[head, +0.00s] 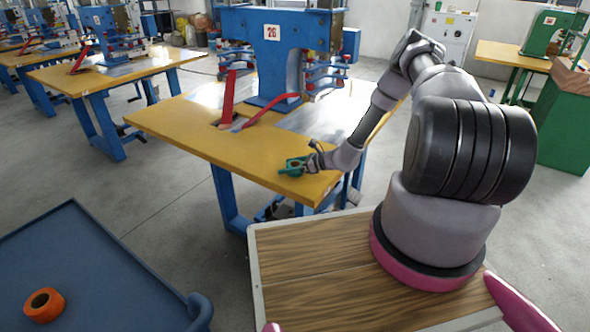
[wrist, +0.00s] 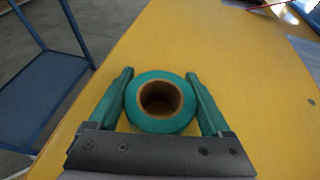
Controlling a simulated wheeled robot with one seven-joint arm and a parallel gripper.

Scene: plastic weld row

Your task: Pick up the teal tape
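The teal tape (wrist: 134,115) is a roll with a brown core. In the wrist view it lies between the two teal fingers of my gripper (wrist: 160,73), one finger at each side. The fingers are spread by about the roll's width. I cannot tell whether they press on it or stand just clear. In the head view my gripper (head: 291,166) is low over the near corner of the yellow table (head: 215,140). The tape there is small and hard to separate from the teal fingers.
A blue welding machine (head: 265,50) with red levers (head: 229,98) stands farther back on the yellow table. An orange tape roll (head: 43,304) lies on a blue cart (head: 100,265) at the lower left. The table's edge is close to the tape.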

